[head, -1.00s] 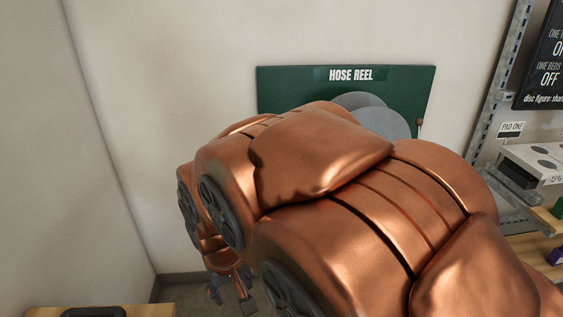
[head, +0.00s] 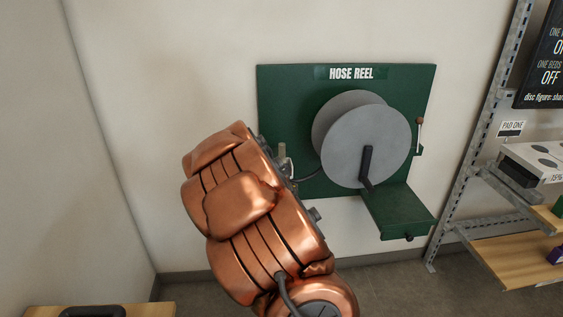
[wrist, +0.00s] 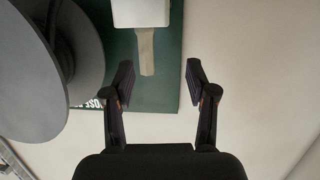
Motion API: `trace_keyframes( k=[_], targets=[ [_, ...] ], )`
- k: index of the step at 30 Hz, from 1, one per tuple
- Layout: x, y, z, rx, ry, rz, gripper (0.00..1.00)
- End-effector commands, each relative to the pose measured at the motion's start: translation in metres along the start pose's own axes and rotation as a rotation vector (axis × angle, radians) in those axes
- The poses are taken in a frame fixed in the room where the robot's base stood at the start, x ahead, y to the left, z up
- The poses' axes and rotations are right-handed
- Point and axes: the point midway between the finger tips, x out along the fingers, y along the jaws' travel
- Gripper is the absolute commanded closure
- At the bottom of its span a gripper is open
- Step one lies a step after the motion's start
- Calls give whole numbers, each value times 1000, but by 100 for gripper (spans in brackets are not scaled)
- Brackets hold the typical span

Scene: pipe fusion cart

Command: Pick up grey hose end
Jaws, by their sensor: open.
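The grey hose end (wrist: 146,52) shows in the wrist view as a pale grey stub sticking out of a whitish block (wrist: 141,13) in front of the green board. In the head view a small grey upright piece (head: 282,152), apparently the same end, shows at the board's left edge, partly hidden by my arm. My gripper (wrist: 159,78) is open and empty. In the wrist view its two fingers are apart, with the stub beyond the fingertips and nearer the left finger. They do not appear to touch it.
The grey hose reel (head: 366,142) with its dark crank is mounted on the green board (head: 285,85), right of my arm. A green shelf (head: 400,211) juts out below it. A metal rack (head: 482,140) stands at right. Bare wall lies left.

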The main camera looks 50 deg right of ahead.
Motion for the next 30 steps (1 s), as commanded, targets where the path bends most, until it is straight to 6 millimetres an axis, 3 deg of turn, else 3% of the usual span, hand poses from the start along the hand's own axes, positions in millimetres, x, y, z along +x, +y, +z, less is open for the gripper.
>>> trace_keyframes(
  k=[3, 8, 30],
  targets=[
    [17, 16, -3, 4, 102, -16, 43],
    [28, 25, -9, 10, 205, -48, 43],
    [64, 26, -23, 13, 262, -72, 43]
  ],
)
